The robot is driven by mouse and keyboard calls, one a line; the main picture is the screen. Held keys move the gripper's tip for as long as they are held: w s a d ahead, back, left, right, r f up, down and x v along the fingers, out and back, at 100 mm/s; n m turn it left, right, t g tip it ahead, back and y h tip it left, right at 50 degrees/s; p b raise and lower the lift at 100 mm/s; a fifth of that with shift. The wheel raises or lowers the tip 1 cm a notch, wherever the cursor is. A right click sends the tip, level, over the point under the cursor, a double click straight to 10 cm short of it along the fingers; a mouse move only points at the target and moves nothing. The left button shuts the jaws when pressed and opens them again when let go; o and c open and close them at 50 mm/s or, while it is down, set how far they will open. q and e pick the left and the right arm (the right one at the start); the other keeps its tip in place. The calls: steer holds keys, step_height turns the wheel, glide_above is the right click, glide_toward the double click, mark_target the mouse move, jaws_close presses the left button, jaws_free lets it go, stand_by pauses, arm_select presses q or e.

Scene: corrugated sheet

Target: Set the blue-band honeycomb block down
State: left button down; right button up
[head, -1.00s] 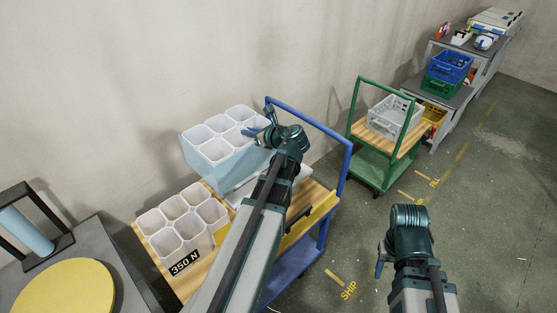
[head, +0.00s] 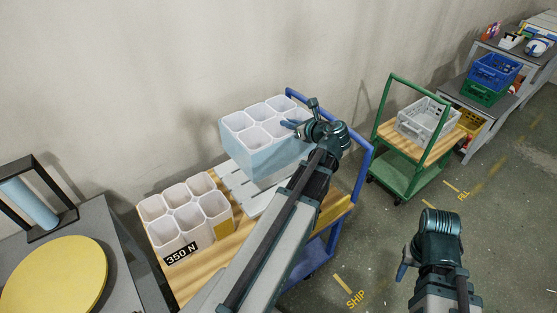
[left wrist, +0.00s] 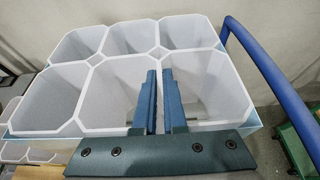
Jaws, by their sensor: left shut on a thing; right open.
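The blue-band honeycomb block (head: 262,160), white open cells with a pale blue band, is at the far part of the blue cart, over a white slatted board (head: 240,190). I cannot tell whether its underside touches the board. My left gripper (head: 291,124) is shut on its near right part. In the left wrist view, the fingers (left wrist: 159,98) straddle a cell wall of the block (left wrist: 108,75). My right gripper (head: 403,270) is open and empty, low over the floor at right.
A second honeycomb block (head: 185,215) marked 350 N stands on the cart's wooden deck (head: 205,272), left of the board. The blue cart handle (head: 362,170) rises close right of my left gripper. A green cart (head: 405,150) with a grey crate stands further right.

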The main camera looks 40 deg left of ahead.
mark_target(280, 134)
arm_select(q)
step_height(280, 134, down, 6)
steer(key=b, duration=0.5)
steer(key=shift+r, duration=0.1)
step_height(280, 134, down, 4)
steer(key=b, duration=0.4)
steer(key=shift+r, duration=0.15)
steer(key=c, duration=1.4)
jaws_free()
steer(key=o, duration=0.4)
